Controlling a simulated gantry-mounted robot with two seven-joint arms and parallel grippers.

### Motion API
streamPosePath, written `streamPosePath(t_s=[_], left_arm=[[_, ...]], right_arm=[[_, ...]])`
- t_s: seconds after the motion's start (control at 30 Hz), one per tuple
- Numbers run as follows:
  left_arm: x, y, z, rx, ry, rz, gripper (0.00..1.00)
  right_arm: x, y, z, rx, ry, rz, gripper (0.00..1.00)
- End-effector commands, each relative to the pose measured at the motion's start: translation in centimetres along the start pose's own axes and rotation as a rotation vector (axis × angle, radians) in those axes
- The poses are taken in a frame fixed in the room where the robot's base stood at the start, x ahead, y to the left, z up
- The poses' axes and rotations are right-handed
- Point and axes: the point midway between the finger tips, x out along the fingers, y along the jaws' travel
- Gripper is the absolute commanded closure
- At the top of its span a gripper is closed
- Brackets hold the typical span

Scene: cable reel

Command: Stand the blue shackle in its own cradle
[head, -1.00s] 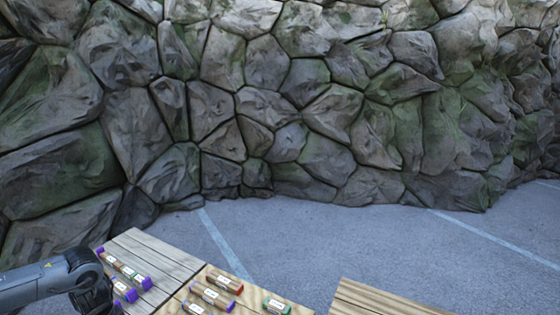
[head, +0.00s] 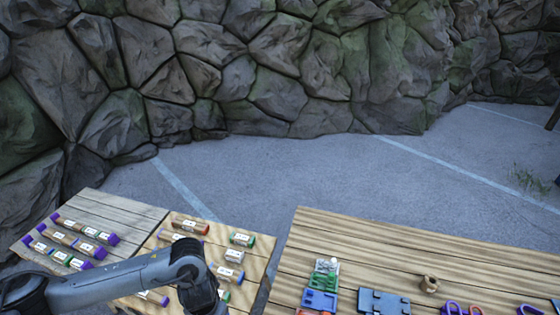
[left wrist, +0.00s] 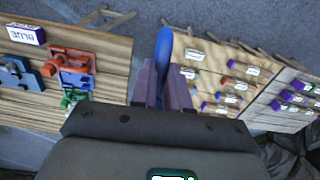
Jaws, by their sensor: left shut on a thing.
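The blue shackle (left wrist: 165,45) is held between the two fingers of my left gripper (left wrist: 163,80) in the left wrist view. Only a rounded blue part of it shows beyond the fingertips. The gripper is shut on it. In the head view my left arm comes in from the left over the boards, and the gripper and shackle are not clearly visible there. A blue cradle-like block (head: 319,300) sits on the right table, between green and orange ones. It also shows in the left wrist view (left wrist: 76,81). My right gripper is not in view.
A box labelled BLUE (left wrist: 27,34) shows in the wrist view. Two boards with labelled rolls (head: 100,205) lie left, across a gap from the table (head: 450,262).

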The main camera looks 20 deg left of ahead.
Motion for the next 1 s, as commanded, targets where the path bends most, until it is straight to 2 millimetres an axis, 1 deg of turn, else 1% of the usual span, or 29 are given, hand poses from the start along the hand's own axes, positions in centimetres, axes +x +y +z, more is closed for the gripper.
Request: streamPosePath(t_s=[0.03,0.1,0.2,0.3,0.5,0.67,0.73,0.87,1.0], left_arm=[[-1.4,1.7,-0.8,0.021,0.009,0.003,1.0],[-2.5,3.5,-1.4,0.042,0.009,0.002,1.0],[-4.0,5.4,-2.1,0.067,0.007,0.002,1.0],[-5.2,6.8,-2.7,0.088,0.005,0.002,1.0],[-6.3,7.7,-3.3,0.104,0.002,0.002,1.0],[-6.6,7.9,-3.5,0.136,0.001,0.002,1.0],[-6.5,7.9,-3.4,0.176,0.001,0.003,1.0],[-6.5,8.0,-3.3,0.312,0.002,0.003,1.0],[-6.5,8.2,-3.5,0.533,0.003,0.003,1.0]], right_arm=[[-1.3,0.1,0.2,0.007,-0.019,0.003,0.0],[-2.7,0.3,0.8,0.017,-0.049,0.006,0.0],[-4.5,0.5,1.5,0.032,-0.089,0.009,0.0],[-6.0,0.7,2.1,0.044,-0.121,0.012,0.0],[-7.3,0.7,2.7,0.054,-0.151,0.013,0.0],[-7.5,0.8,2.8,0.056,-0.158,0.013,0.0],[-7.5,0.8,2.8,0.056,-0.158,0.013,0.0],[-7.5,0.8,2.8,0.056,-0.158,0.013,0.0],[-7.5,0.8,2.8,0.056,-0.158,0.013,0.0]])
